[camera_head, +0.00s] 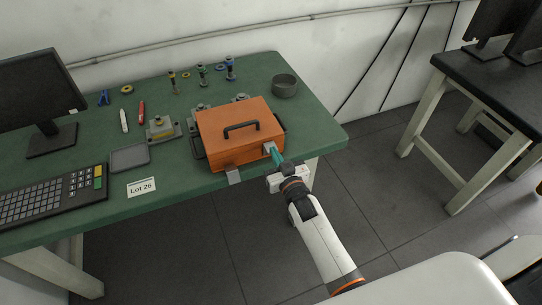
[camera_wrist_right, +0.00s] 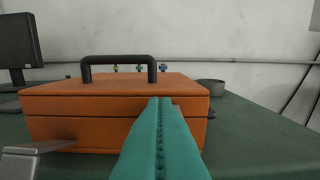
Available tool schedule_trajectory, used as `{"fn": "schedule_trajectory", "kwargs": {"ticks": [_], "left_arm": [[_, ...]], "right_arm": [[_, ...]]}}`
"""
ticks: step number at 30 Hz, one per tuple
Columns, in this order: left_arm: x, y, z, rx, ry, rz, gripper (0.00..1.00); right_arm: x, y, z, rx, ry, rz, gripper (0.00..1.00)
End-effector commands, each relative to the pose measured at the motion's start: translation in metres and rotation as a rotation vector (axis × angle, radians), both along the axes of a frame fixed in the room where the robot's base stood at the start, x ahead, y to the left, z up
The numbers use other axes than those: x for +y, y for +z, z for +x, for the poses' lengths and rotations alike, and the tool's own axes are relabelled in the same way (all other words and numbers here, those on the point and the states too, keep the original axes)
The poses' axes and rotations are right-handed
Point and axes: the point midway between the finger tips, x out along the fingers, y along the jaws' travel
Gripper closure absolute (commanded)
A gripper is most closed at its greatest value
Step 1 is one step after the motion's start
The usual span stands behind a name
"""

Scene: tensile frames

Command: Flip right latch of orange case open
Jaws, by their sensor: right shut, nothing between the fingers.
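The orange case (camera_head: 228,128) sits closed near the front edge of the green table, its black handle (camera_head: 241,126) on the lid; it also fills the middle of the right wrist view (camera_wrist_right: 60,104). The left latch (camera_head: 233,176) is a grey plate sticking out from the case front, also seen at lower left in the wrist view (camera_wrist_right: 28,160). The right latch (camera_head: 267,147) shows as a small grey piece beside my fingertips; the fingers hide it in the wrist view. My right gripper (camera_head: 274,154), with teal fingers (camera_wrist_right: 160,135), is shut and empty at the case's right front. My left gripper is out of view.
The green table (camera_head: 310,130) is bare right of the case except for a grey round bowl (camera_head: 285,85). A keyboard (camera_head: 50,202), monitor, grey tray (camera_head: 130,157) and "Lot 26" card (camera_head: 141,187) lie left. Small fixtures stand behind the case.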

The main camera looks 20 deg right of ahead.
Motion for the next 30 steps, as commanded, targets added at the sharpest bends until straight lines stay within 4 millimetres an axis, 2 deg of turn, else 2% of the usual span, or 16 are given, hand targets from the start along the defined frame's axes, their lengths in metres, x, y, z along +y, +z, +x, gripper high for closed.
{"fn": "schedule_trajectory", "kwargs": {"ticks": [6, 20, 23, 30], "left_arm": [[0.000, -0.009, 0.000, 0.000, 0.000, 0.000, 0.66], [-0.001, -0.017, 0.000, 0.000, 0.000, -0.001, 0.66], [-0.001, -0.025, 0.000, 0.000, 0.000, -0.001, 0.66], [-0.001, -0.058, 0.000, 0.000, 0.000, -0.002, 0.66]], "right_arm": [[-0.006, -0.004, -0.002, -0.032, 0.001, 0.001, 1.00], [-0.009, -0.010, -0.007, -0.058, 0.002, -0.001, 1.00], [-0.009, -0.016, -0.010, -0.076, 0.002, 0.002, 1.00], [-0.009, -0.029, -0.015, -0.178, 0.002, 0.004, 1.00]]}}
